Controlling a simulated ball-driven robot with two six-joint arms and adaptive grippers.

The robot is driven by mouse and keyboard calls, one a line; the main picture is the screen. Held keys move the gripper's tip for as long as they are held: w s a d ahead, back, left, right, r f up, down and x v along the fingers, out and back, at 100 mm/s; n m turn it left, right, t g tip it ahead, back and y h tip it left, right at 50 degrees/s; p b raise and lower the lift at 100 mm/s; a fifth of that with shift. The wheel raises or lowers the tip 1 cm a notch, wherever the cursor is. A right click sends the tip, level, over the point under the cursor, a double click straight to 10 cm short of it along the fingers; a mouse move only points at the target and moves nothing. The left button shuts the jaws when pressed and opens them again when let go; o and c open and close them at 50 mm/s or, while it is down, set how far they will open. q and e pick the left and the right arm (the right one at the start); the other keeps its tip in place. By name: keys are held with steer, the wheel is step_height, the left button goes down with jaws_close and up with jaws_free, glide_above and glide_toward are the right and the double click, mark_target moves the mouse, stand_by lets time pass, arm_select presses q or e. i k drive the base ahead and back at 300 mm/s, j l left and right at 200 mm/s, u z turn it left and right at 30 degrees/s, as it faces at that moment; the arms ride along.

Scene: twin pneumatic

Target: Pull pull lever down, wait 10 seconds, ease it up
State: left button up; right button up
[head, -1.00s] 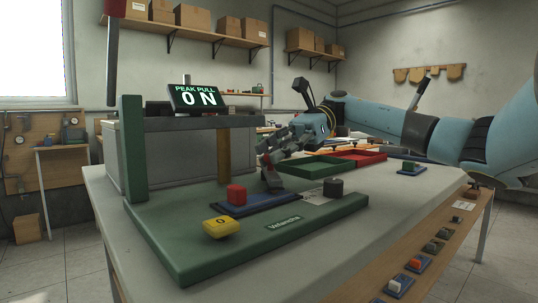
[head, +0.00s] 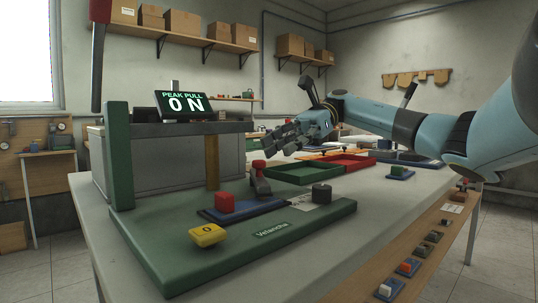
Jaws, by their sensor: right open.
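A short lever with a red knob (head: 258,165) stands on the rig's green base (head: 160,245), tilted slightly. I cannot tell which one is the pull lever. The display (head: 184,104) reads PEAK PULL 0 N. My right gripper (head: 268,143) is open and empty, above and right of the red knob and apart from it. My left gripper is out of view.
A red block (head: 224,203), a yellow block marked 0 (head: 207,235) and a dark round knob (head: 321,193) sit on the base. Green (head: 305,174) and red (head: 348,162) trays lie behind. The table's near right part is clear.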

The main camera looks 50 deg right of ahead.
mark_target(100, 11)
steer(key=k, duration=1)
